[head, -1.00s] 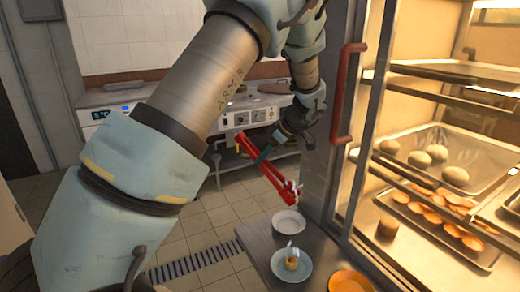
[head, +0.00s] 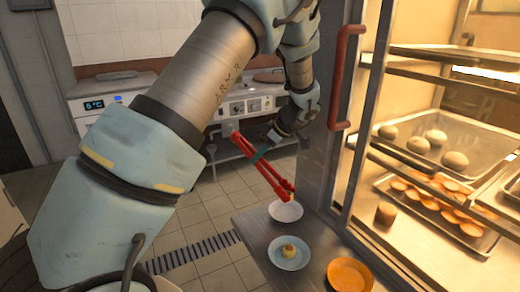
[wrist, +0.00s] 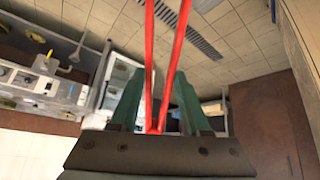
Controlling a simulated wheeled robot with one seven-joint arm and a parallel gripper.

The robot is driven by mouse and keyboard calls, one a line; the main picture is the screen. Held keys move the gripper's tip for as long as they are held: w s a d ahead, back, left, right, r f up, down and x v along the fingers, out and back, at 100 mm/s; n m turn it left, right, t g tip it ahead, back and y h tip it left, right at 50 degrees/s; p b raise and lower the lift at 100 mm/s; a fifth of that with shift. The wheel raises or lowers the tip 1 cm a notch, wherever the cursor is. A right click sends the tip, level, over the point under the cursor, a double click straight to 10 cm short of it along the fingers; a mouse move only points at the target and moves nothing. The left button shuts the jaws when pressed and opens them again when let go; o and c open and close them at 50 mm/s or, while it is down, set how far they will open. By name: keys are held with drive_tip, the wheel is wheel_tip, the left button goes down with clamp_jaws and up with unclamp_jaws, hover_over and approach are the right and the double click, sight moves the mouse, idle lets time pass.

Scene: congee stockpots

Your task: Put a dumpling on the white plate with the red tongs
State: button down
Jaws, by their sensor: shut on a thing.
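My gripper (head: 262,152) is shut on the red tongs (head: 268,172), which slant down to the right in the head view. Their tips are just above or behind the white plate (head: 286,213); the gap is hard to judge. No dumpling is clearly visible at the tips. In the wrist view the two red arms of the tongs (wrist: 150,70) spread apart away from my green fingers (wrist: 158,110); their tips are out of view.
An orange plate (head: 350,275) stands at the front right of the metal counter (head: 250,222). A glass-fronted warming cabinet with a red handle (head: 345,75) rises at the right, holding trays of buns (head: 437,137) and pastries (head: 440,200). Tiled floor lies left of the counter.

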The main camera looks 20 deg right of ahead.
drive_tip(key=shift+f+b, duration=0.65)
drive_tip(key=shift+f, duration=1.6)
drive_tip(key=c, duration=0.8)
unclamp_jaws()
wheel_tip(320, 180, up, 10)
drive_tip(key=p, duration=0.3)
drive_tip(key=shift+o, duration=0.4)
drive_tip(key=shift+c, duration=0.4)
